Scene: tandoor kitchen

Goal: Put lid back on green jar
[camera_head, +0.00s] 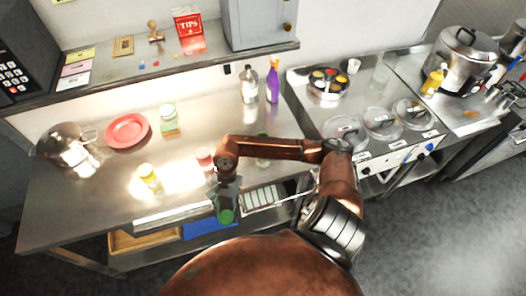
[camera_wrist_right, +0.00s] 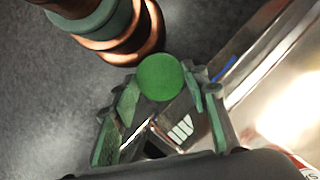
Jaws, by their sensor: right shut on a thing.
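A round green lid (camera_head: 226,216) is held in my right gripper (camera_head: 227,203), in front of the counter's front edge. In the right wrist view the lid (camera_wrist_right: 159,77) is a plain green disc between the fingertips of the right gripper (camera_wrist_right: 162,84). A small jar with green on it (camera_head: 262,140) stands on the counter, partly hidden behind my right arm. A pale green glass jar (camera_head: 168,119) stands further back, right of a red plate. I cannot tell for certain which one the lid fits. My left gripper is not in view.
A yellow jar (camera_head: 148,176) and a red jar (camera_head: 205,157) stand near the gripper. The red plate (camera_head: 127,131) and a metal pot (camera_head: 66,146) are at the left. Bottles (camera_head: 249,84) stand at the back. The counter's front edge (camera_head: 160,222) lies close by.

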